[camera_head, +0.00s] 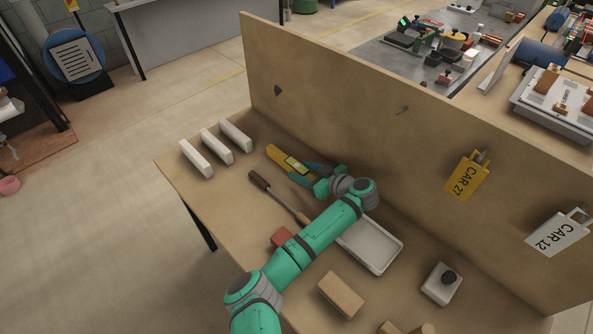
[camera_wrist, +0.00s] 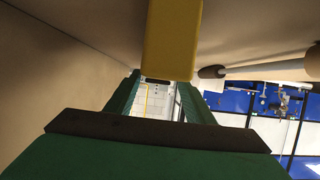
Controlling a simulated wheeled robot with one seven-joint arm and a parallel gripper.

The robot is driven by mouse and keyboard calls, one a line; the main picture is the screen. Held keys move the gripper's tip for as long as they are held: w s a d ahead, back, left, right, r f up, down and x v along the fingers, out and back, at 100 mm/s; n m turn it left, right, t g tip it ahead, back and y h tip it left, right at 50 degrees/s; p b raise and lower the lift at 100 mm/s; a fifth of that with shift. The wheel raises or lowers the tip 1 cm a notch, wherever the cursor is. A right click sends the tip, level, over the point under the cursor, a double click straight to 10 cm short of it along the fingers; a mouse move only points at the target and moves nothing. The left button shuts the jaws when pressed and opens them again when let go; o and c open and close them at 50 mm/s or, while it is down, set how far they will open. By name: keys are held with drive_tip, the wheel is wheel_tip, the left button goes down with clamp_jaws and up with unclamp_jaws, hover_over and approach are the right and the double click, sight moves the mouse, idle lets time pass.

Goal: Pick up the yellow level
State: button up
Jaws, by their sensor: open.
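The yellow level (camera_head: 276,152) lies on the wooden workbench near the back board in the head view, its vial end partly between my fingers. My gripper (camera_head: 301,170) is open and low over the bench, with one finger on each side of the level. In the wrist view, the yellow level (camera_wrist: 172,40) comes down from the top edge toward the gap between the fingertips of my gripper (camera_wrist: 160,88). I cannot tell whether either finger touches it. The level's far end is hidden by my gripper and wrist.
Several white blocks (camera_head: 217,146) lie left of the level. A dark-handled tool (camera_head: 279,197) lies in front of it, close to my gripper. A white tray (camera_head: 372,243) and a wooden block (camera_head: 340,294) lie to the right. The upright board (camera_head: 330,110) closes the back.

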sight(302, 169)
drive_tip(key=x, duration=0.4)
drive_tip(key=shift+w+d+f, duration=0.1)
drive_tip(key=shift+w+d, duration=0.05)
drive_tip(key=c, duration=1)
clamp_jaws()
